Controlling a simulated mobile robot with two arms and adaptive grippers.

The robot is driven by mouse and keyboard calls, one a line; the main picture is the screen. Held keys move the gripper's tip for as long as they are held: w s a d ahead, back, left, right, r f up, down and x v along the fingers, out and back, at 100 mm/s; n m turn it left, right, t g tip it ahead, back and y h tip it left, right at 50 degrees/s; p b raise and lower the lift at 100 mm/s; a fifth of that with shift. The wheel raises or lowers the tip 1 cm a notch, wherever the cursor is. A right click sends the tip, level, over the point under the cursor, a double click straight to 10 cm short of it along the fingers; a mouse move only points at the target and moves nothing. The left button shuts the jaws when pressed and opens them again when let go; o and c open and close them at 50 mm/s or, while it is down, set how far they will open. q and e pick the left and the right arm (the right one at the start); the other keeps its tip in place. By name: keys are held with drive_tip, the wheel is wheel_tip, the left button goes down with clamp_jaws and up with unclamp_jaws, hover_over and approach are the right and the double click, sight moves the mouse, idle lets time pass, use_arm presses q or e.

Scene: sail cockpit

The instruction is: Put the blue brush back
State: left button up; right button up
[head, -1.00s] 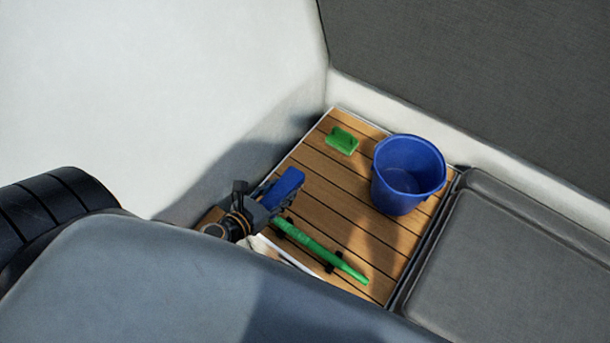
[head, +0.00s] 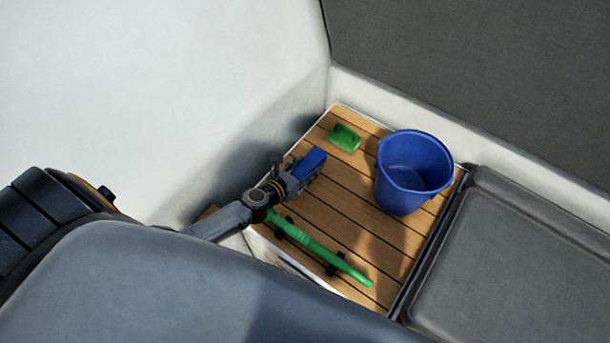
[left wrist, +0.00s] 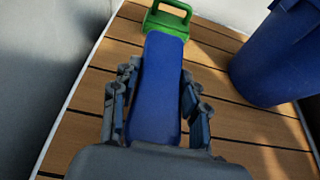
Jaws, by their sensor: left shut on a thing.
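The blue brush (head: 309,162) is in my left gripper (head: 296,175), over the left part of the slatted wooden platform. In the left wrist view the brush (left wrist: 160,85) lies between the two fingers (left wrist: 155,105), which are shut on it. Its far end points toward a green brush-like item (left wrist: 168,20) with a handle. In the head view that green item (head: 344,137) lies near the platform's back corner. Whether the blue brush touches the platform I cannot tell. My right gripper is not in view.
A blue bucket (head: 413,172) stands on the right of the wooden platform (head: 345,205). A green bar-shaped tool (head: 320,249) lies along its front in dark holders. White walls rise behind and left; a grey cushion (head: 525,260) borders the right. Mid-platform planks are clear.

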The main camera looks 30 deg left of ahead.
sight(305, 174)
use_arm(q)
wheel_tip(305, 174, down, 3)
drive_tip(key=shift+b, duration=0.75)
drive_tip(key=shift+r, duration=0.15)
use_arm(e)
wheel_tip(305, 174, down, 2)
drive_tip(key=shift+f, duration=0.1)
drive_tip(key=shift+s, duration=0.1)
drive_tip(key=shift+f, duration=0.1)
use_arm(q)
drive_tip(key=o, duration=1.2)
drive_tip(key=shift+s+f, duration=0.1)
drive_tip(key=shift+f, duration=0.1)
drive_tip(key=shift+r, duration=0.3)
drive_tip(key=p+v, duration=0.1)
drive_tip(key=v, duration=1.1)
drive_tip(key=shift+f, duration=0.15)
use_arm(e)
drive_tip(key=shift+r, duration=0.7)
